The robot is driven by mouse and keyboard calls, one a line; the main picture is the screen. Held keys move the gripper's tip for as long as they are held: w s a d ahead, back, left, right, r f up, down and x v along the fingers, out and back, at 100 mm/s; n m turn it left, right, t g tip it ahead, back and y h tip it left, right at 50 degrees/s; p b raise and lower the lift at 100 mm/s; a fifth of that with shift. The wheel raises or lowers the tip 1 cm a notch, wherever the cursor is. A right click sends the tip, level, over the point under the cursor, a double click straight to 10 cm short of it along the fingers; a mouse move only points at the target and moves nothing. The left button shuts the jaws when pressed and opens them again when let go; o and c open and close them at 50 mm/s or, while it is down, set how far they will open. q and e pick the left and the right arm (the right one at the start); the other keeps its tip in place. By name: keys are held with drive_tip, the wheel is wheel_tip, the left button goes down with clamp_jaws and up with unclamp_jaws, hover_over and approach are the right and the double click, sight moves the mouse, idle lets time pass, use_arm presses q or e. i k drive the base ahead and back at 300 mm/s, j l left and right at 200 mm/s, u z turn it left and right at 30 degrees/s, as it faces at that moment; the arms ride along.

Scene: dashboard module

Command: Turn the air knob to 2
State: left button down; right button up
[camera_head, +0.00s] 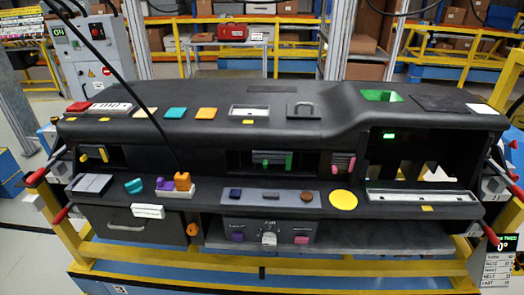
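The dashboard module is a long black unit (210,130) on a yellow and blue stand. On its lower front, a grey control panel (240,226) carries a small label that seems to read "AIR". A white knob (268,239) sits below that label. Neither of my grippers shows in this view.
A shelf above the panel holds a dark blue button (235,194), a brown round piece (306,196) and a yellow disc (343,199). Red-handled clamps (498,237) stick out at the corners.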

sight(270, 238)
drive_tip(key=j+u, duration=0.45)
drive_tip(key=i+j+u, duration=0.15)
drive_tip(key=j+u, duration=0.25)
drive_tip(key=z, duration=1.3)
